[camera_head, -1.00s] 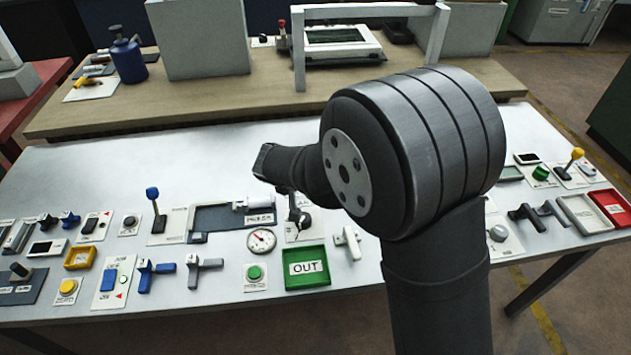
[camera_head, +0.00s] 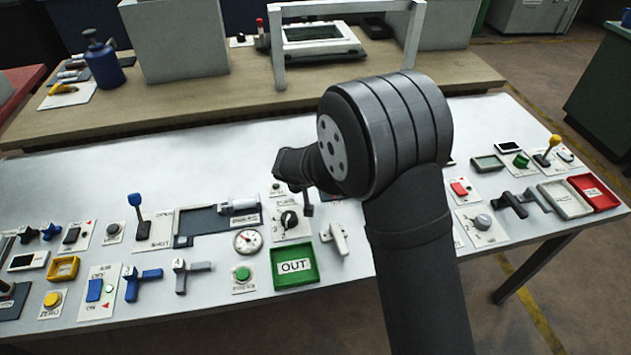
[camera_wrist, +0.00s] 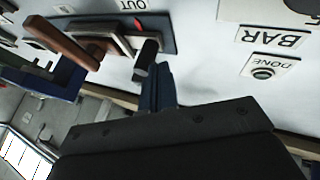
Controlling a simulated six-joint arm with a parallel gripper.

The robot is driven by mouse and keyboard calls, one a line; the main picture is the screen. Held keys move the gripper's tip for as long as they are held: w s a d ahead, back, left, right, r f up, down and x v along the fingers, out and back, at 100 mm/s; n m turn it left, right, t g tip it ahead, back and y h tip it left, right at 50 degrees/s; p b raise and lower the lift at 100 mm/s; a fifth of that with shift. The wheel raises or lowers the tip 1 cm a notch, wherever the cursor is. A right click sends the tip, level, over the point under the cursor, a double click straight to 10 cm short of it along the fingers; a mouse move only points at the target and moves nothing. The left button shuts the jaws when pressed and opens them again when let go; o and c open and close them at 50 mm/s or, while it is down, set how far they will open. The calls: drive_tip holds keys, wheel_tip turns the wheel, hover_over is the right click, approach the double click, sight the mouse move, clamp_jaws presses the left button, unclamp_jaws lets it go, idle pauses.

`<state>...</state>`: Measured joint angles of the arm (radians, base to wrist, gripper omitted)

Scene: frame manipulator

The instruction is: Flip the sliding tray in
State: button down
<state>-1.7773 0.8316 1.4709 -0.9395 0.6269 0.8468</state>
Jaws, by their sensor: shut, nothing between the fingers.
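I cannot pick out the sliding tray for certain. In the wrist view, a dark blue-grey plate (camera_wrist: 166,22) lies beside a label reading OUT, with a red mark by it. A dark-framed part with a pale middle sits on this plate, with a brown bar (camera_wrist: 60,42) and a black knob (camera_wrist: 148,52) near it. My gripper (camera_wrist: 157,85) is shut and empty, its dark fingers close to the knob; contact is unclear. In the head view my wrist largely hides my gripper (camera_head: 308,207), which is above the panel right of the black rotary knob (camera_head: 289,219).
A green OUT bin (camera_head: 308,279), a gauge (camera_head: 247,241), a pale handle (camera_head: 337,238) and a blue-knobbed lever (camera_head: 137,214) stand near my arm. A red bin (camera_head: 603,205) is at the right. A DONE button (camera_wrist: 264,73) shows in the wrist view. Bare white tabletop lies behind the controls.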

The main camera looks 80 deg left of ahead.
drive_tip(key=w, duration=1.2)
drive_tip(key=shift+w, duration=0.3)
drive_tip(key=s, duration=0.3)
drive_tip(key=s+d+r, duration=0.1)
drive_tip(key=shift+s+d, duration=0.1)
drive_tip(key=shift+s, duration=0.25)
drive_tip(key=v, duration=0.8)
drive_tip(key=shift+d+r, duration=0.3)
drive_tip(key=shift+s, duration=0.15)
